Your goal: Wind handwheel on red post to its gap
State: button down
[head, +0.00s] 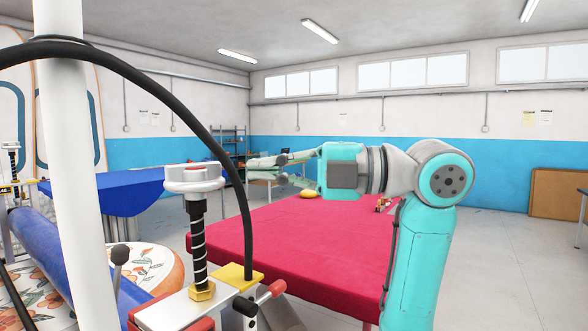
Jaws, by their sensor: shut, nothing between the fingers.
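The screw rises from a brass nut (202,291) on a pale block with red parts. I cannot make out a clear red post or the gap. My gripper (254,164) points left, a little right of the handwheel and about level with its top in the picture. It is shut and holds nothing. A black hose (235,170) arches between them in the view. I cannot tell whether the gripper touches the wheel.
A table with a red cover (310,240) lies behind, with a yellow object (308,194) on it. A blue-covered table (120,190) stands at left. A white pole (72,190) and a floral board (145,265) fill the left foreground. Floor is clear at right.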

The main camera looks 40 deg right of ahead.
aim_at(209, 165)
jog(key=shift+w+a, duration=0.35)
jog(key=shift+w, duration=0.7)
jog(key=shift+w+a, duration=0.4)
jog(key=shift+w, duration=0.6)
jog(key=shift+w+a, duration=0.35)
jog(key=shift+w, duration=0.7)
jog(key=shift+w+d+n+g+y, duration=0.2)
jog(key=shift+n+g+y, duration=0.4)
jog(key=shift+g, duration=0.1)
